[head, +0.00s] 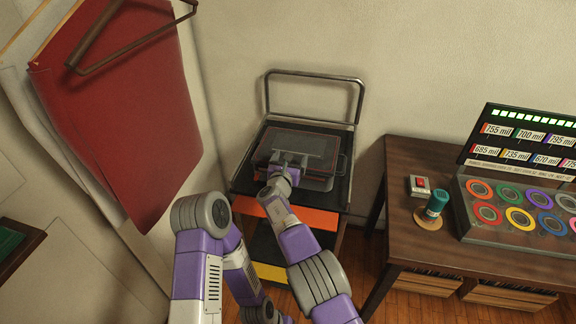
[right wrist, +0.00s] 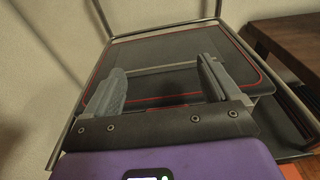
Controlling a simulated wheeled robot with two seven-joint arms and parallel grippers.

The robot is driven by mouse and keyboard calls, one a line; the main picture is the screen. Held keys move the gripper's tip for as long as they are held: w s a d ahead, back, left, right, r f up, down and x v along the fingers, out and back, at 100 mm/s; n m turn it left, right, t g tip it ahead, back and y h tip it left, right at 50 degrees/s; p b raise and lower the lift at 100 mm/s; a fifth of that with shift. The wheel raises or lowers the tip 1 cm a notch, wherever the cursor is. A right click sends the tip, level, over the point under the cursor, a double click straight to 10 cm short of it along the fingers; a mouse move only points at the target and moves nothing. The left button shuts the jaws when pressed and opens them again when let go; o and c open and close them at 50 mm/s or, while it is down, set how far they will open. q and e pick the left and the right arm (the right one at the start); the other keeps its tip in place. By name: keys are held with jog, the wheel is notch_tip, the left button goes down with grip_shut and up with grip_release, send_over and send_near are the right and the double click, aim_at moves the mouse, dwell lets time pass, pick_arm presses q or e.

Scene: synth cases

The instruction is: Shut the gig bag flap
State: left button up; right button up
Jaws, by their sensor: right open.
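The gig bag (head: 320,183) is a dark grey case with red piping, lying on a black cart top against the wall. Its flap (head: 318,146) is a dark panel edged in red that lies over the bag, roughly level. I cannot tell whether its front edge is fully down. My right gripper (head: 288,163) is at the bag's front edge, hiding part of it. In the right wrist view, the gripper (right wrist: 161,75) has its fingers apart with the dark red-edged panel (right wrist: 185,48) beyond them. Nothing shows gripped; contact is unclear. My left gripper is out of view.
The cart's grey push handle (head: 315,75) rises behind the bag. A brown table (head: 400,165) at right holds a green-topped stamp (head: 437,203), a red-button box (head: 420,186) and a display of coloured rings (head: 520,205). Red sheet material (head: 125,110) hangs at left.

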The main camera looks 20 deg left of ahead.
jog(key=s, duration=0.7)
jog(key=shift+d+r, duration=0.25)
jog(key=shift+r, duration=0.2)
